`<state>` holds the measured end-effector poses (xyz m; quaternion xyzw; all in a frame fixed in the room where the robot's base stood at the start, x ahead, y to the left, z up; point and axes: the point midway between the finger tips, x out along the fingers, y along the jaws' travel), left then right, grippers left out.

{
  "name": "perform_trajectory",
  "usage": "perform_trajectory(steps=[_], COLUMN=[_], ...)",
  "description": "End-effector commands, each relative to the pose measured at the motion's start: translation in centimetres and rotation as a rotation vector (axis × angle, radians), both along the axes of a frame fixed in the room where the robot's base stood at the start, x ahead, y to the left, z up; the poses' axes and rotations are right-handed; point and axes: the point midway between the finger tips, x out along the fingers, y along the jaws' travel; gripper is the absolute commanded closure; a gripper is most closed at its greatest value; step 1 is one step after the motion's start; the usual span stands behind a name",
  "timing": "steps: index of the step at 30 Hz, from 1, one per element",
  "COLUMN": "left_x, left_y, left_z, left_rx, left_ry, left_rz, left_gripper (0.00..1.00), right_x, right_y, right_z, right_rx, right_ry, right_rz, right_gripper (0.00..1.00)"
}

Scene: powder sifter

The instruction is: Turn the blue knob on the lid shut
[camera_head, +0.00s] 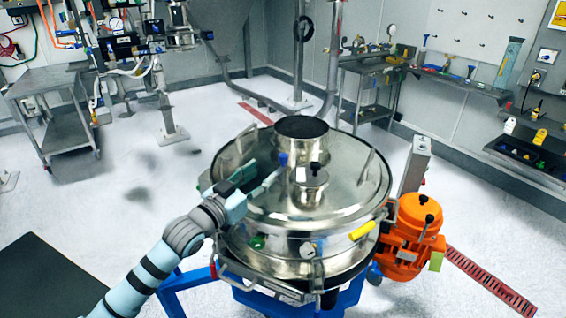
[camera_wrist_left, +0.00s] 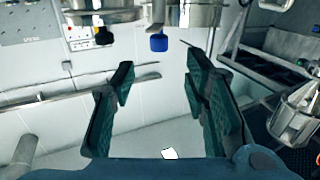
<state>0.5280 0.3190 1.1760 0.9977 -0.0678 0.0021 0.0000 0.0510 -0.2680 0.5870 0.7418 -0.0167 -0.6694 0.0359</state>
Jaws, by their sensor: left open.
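The blue knob (camera_head: 283,159) is a small upright piece on the round steel lid (camera_head: 345,190) of the sifter, left of the small capped fitting. In the left wrist view the blue knob (camera_wrist_left: 158,43) shows at the top, lined up with the gap between my fingers, apart from both and beyond their tips. My left gripper (camera_head: 264,171) reaches over the lid from the left. Its two dark green fingers are spread and empty in the left wrist view (camera_wrist_left: 160,68). My right gripper is in neither view.
A wide steel collar (camera_head: 301,138) rises at the back of the lid, and a capped fitting (camera_head: 310,184) stands right of the knob. A yellow handle (camera_head: 362,231) is on the sifter's front right. An orange motor (camera_head: 412,225) stands at the right. A steel cart (camera_head: 50,105) is far left.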

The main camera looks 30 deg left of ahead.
Motion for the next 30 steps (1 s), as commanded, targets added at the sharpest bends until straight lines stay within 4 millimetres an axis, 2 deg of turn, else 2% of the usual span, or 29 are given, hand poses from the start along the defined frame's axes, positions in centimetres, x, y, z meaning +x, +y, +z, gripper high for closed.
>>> perform_trajectory(steps=[1, 6, 10, 15, 23, 30], left_x=[1.4, 5.9, 8.5, 10.0, 10.2, 10.1], left_y=[-0.3, -0.9, -1.3, -1.6, -1.6, -1.6], left_z=[-0.2, -0.1, -0.1, -0.1, -0.1, -0.1], left_rx=[-0.01, -0.008, -0.005, -0.003, 0.0, 0.0], left_ry=[-0.005, -0.002, 0.001, 0.001, 0.002, 0.002], left_rz=[-0.001, -0.002, -0.003, -0.004, -0.004, -0.003], left_gripper=[0.58, 0.58, 0.58, 0.58, 0.58, 0.97], right_x=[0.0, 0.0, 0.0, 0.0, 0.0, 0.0], right_y=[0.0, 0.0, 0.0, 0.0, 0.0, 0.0], right_z=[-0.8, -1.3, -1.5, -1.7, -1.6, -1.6], right_rx=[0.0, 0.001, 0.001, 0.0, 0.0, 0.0], right_ry=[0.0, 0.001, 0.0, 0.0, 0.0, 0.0], right_rz=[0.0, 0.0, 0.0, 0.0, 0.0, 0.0], right_gripper=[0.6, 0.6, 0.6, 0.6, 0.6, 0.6])
